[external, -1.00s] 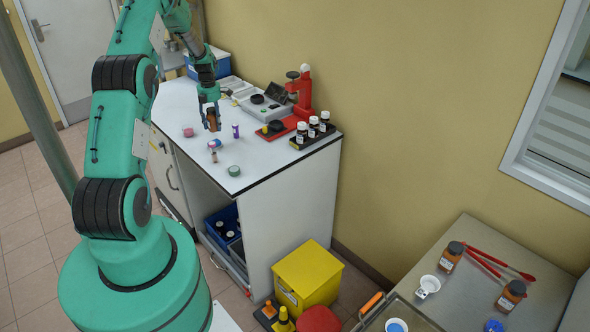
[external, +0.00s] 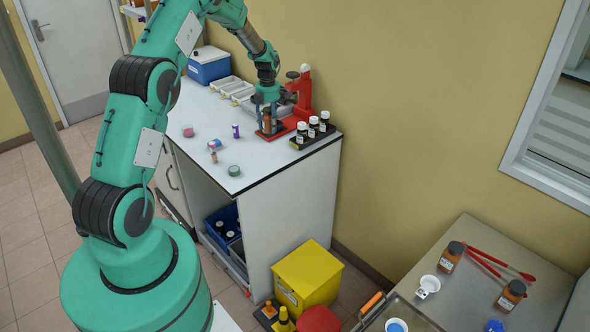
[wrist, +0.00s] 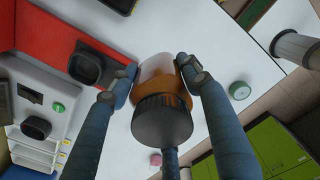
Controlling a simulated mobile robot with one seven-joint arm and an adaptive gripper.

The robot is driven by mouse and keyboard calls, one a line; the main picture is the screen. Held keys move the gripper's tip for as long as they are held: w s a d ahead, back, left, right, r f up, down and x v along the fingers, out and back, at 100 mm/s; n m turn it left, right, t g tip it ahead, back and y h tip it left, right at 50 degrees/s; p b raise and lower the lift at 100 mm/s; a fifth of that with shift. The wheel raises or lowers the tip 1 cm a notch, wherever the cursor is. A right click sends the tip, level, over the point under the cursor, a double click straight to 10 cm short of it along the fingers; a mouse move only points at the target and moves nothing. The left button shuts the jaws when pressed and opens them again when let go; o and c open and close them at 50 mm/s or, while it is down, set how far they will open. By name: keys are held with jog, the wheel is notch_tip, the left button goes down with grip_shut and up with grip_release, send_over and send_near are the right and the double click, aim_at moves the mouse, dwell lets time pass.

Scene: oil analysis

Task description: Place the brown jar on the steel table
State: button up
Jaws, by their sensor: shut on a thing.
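The brown jar (wrist: 162,92) is amber with a dark ribbed lid and a pale label. It is between the fingers of my gripper (wrist: 160,80) in the wrist view, and the gripper is shut on it. In the external view my gripper (external: 267,122) holds the jar above the white bench, beside the red stand; most of the jar is hidden by the fingers. The steel table (external: 455,300) is at the lower right of the external view, far from my gripper.
On the white bench (external: 205,120), a rack of dark bottles (external: 313,130) and a red stand (external: 302,92) are close to my gripper. A yellow bin (external: 306,282) stands between bench and table.

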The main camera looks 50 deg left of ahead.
jog(key=w+d+m+b, duration=0.1)
jog(key=w+d+m, duration=0.1)
jog(key=d, duration=1.4)
jog(key=w+d+m, duration=0.3)
jog(key=d, duration=1.4)
jog(key=w+d+m+b, duration=0.1)
jog(key=w+d+m, duration=0.1)
jog(key=d, duration=1.4)
jog(key=s+d+m, duration=0.2)
jog(key=s+d, duration=0.4)
jog(key=d, duration=0.7)
jog(key=s+d+m+b, duration=0.15)
jog(key=s+d, duration=0.35)
jog(key=d, duration=0.7)
jog(key=s+d+m, duration=0.2)
jog(key=s+d, duration=0.4)
jog(key=d, duration=0.7)
jog(key=f, duration=0.9)
jog(key=shift+s+d+f, duration=0.2)
jog(key=shift+s+f, duration=0.05)
jog(key=shift+f, duration=0.15)
jog(key=w+d, duration=0.3)
jog(key=w, duration=0.1)
jog(key=w+d+f, duration=0.1)
jog(key=w+d, duration=0.2)
jog(key=w, duration=0.1)
jog(key=w+d, duration=0.3)
jog(key=w, duration=0.1)
jog(key=shift+w+d+f, duration=0.2)
jog(key=shift+w+d, duration=0.15)
